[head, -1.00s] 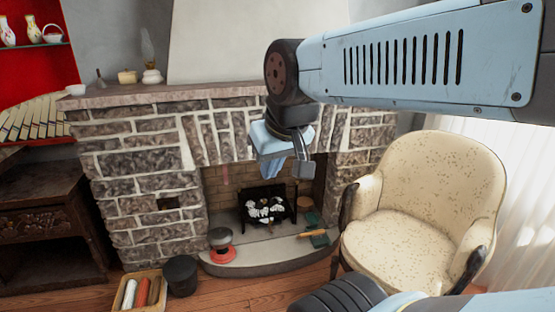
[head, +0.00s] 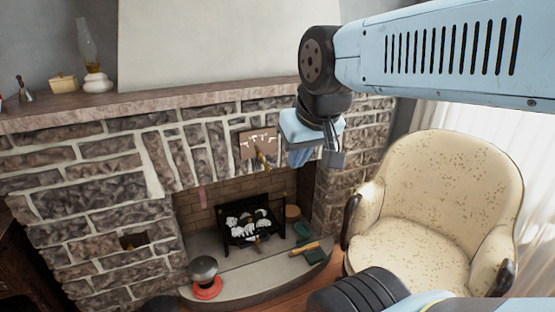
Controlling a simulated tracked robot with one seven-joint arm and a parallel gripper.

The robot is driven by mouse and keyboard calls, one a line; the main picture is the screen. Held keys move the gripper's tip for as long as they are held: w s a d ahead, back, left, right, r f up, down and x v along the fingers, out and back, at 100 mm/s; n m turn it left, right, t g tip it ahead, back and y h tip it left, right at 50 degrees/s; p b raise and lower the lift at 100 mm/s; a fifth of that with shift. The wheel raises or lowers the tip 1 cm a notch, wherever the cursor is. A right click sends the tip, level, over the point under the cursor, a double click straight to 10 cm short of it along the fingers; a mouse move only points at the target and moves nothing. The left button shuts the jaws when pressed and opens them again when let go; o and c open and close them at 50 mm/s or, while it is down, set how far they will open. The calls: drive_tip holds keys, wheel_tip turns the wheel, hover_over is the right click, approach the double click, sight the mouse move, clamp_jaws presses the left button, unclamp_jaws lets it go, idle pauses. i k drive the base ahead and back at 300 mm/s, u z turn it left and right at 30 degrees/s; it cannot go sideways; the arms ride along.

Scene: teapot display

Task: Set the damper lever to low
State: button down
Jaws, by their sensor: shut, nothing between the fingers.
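The damper plate (head: 258,141), brownish with pale markings, is set on the stone face above the firebox opening. The damper lever (head: 264,160), brass-coloured, sticks out at its lower edge and points down. The markings are too small to read, so I cannot tell its setting. My gripper (head: 317,158) hangs pointing down to the right of the plate and lever in the picture, apart from them. It is shut and empty.
The stone fireplace has a mantel (head: 150,105) with an oil lamp (head: 91,60). A grate (head: 248,222) stands in the firebox. A red-based pot (head: 205,278) and a green-headed brush (head: 313,252) lie on the hearth. A cream armchair (head: 440,200) stands close on the right.

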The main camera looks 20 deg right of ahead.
sight(259, 154)
drive_tip(key=u, duration=0.05)
drive_tip(key=i, duration=1)
drive_tip(key=u, duration=0.4)
